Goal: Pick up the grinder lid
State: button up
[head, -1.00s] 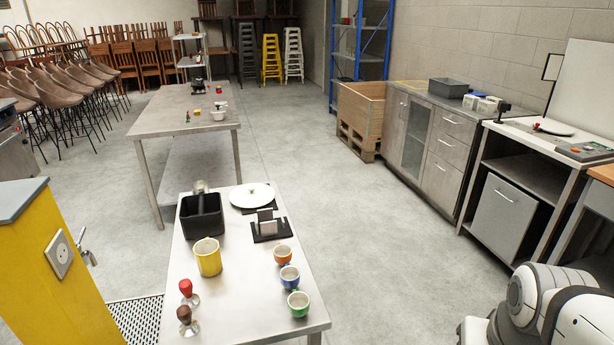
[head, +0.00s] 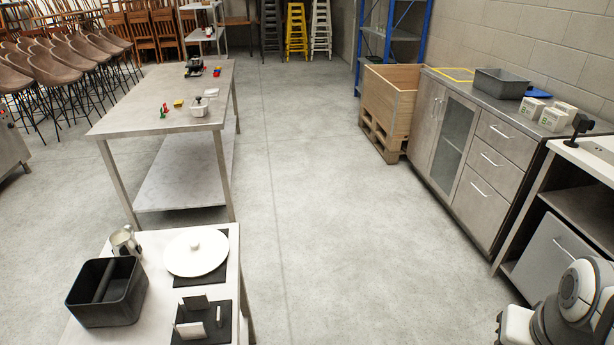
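A white round lid with a small knob on top (head: 195,252) lies on a black mat on the near steel table, at the lower left of the head view. I cannot tell whether it is the grinder lid. A small white object (head: 199,107) stands near the front edge of the far steel table; it is too small to make out. My gripper is not in view; only part of my white arm shows at the lower right, well apart from both tables.
The near table (head: 157,243) also holds a black bin (head: 107,315), a metal jug (head: 125,241) and a black stand (head: 205,322). The far table (head: 150,93) holds small coloured items. Drawers (head: 492,160) and a wooden crate (head: 385,108) line the right. The middle floor is clear.

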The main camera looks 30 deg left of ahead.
aim_at(196, 252)
jog(key=i, duration=2.2)
jog(key=u, duration=3.65)
jog(key=i, duration=1)
jog(key=z, duration=0.05)
